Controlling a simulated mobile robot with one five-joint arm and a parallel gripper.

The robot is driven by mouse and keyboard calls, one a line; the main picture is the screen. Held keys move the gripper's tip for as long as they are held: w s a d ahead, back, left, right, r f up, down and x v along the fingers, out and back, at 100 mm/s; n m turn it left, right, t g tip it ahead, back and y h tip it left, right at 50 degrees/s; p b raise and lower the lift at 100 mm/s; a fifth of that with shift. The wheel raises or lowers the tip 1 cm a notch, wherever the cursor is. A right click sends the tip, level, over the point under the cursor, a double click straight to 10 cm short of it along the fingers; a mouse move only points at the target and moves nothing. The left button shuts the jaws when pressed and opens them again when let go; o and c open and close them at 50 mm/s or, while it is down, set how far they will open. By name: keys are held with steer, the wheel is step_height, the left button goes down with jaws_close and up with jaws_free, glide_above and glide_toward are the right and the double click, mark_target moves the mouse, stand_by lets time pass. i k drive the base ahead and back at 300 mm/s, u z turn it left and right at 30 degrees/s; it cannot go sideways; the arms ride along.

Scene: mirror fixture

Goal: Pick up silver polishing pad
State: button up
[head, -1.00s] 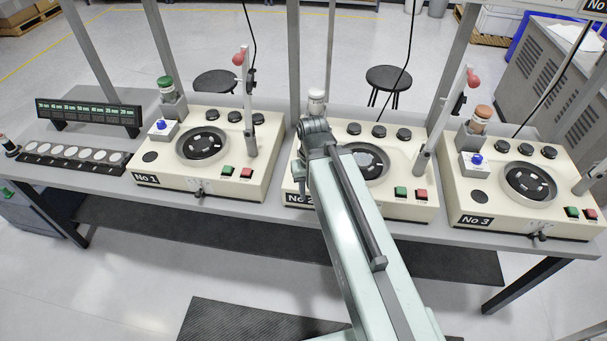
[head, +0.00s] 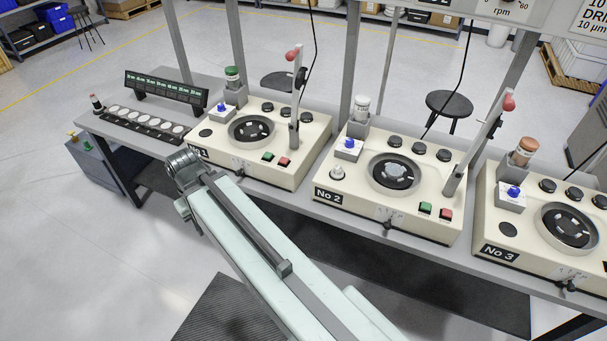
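A small silver-grey piece with a knob on top (head: 337,173) sits at the left front of the No 2 machine (head: 345,203); it may be the silver polishing pad, but it is too small to be sure. A pale silvery disc (head: 396,171) lies on the dark round plate of No 2. Several pale round discs (head: 150,121) lie in a black rack at the left end of the bench. My arm reaches up from the bottom, its end in front of No 1's left corner. My gripper's fingers do not show.
The No 1 machine (head: 262,165) and No 3 machine (head: 541,262) flank No 2 on the grey bench. Upright levers with red knobs (head: 508,102) rise from the machines. A display block (head: 166,90) stands behind the rack. Bench posts rise behind. Open floor lies in front.

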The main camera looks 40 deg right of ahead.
mark_target(336, 173)
steer(key=u, duration=1.6)
steer(key=k, duration=0.55)
steer(key=u, duration=0.15)
